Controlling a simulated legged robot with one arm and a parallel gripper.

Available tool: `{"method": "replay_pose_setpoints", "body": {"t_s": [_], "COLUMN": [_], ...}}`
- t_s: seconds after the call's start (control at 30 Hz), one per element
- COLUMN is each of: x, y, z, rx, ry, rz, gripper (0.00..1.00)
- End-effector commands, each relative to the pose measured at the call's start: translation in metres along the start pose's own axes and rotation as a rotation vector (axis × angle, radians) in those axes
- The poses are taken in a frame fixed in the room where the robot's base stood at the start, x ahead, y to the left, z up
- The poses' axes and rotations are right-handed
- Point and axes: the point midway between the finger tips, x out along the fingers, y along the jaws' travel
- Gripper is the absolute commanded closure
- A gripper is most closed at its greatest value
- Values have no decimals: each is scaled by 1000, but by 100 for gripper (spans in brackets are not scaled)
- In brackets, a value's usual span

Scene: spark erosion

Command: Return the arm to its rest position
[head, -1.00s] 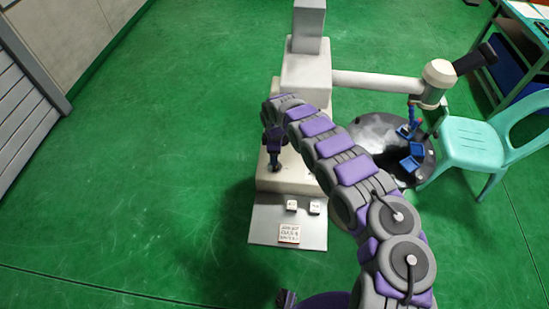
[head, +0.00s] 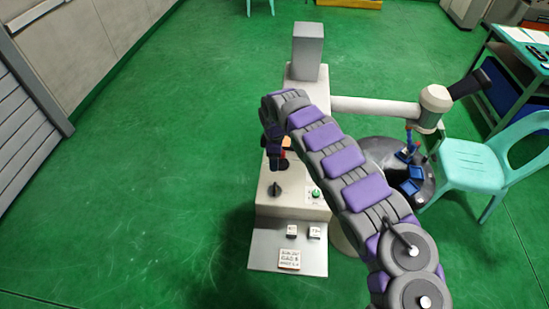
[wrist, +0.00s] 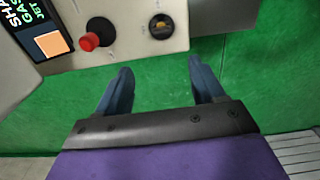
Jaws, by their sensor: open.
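My purple and grey arm reaches forward over the right side of the machine in the head view. My gripper (head: 275,160) hangs at the arm's far end in front of the beige machine (head: 293,205). In the wrist view its two dark blue-grey fingers (wrist: 160,88) stand wide apart with only green floor between them. The gripper is open and holds nothing. Beyond the fingers are a red button (wrist: 89,41) and a dark knob (wrist: 161,27) on the machine's panel. I see no contact between the fingers and the panel.
A round dark table (head: 372,152) with blue parts stands right of the machine, under a beige horizontal arm (head: 375,107). The green floor (head: 140,190) to the left is clear.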

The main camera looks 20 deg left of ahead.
Motion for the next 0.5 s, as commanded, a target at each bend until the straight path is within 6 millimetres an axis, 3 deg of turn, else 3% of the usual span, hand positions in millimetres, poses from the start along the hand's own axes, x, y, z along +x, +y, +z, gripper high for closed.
{"method": "replay_pose_setpoints", "body": {"t_s": [0.33,0.43,0.5], "x": [-2,-9,-18], "y": [1,3,4], "z": [6,26,50], "rx": [13,63,126], "ry": [-10,-45,-84], "rz": [2,7,12], "gripper": [32,32,32]}}
